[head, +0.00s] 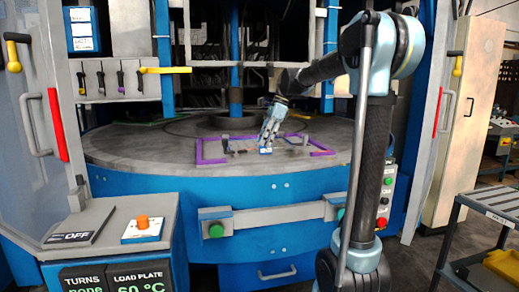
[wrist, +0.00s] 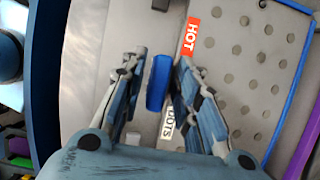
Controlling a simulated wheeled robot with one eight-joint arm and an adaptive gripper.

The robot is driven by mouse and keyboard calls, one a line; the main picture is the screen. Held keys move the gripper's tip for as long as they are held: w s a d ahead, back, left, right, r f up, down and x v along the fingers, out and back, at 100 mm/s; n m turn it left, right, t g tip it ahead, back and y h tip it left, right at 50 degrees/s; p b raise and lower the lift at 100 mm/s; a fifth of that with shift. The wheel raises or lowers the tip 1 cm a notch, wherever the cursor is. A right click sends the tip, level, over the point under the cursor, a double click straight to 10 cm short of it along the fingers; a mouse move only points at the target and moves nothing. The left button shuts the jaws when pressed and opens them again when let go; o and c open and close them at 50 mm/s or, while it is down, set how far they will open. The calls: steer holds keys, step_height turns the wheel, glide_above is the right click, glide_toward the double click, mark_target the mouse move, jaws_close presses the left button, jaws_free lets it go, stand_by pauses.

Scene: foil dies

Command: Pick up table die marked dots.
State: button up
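The table die marked dots is a grey plate (wrist: 215,50) with round dimples and a blue edge, on the right of the wrist view. Its label strip reads HOT in red (wrist: 189,37) and DOTS in white, the latter partly hidden by a finger. A blue grip (wrist: 158,83) stands at its left edge. My gripper (wrist: 160,62) has its fingers apart, one on each side of the blue grip, with narrow gaps showing. In the head view my gripper (head: 266,144) points down at the front of the round table; the die there is mostly hidden.
The round grey table (head: 140,150) carries a purple frame (head: 212,160) around the gripper's area and a green-edged piece at the back left. A red-handled door (head: 57,125) stands open at left. A grey cart (head: 490,205) is at right.

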jaws_close()
steer(key=shift+r, duration=0.1)
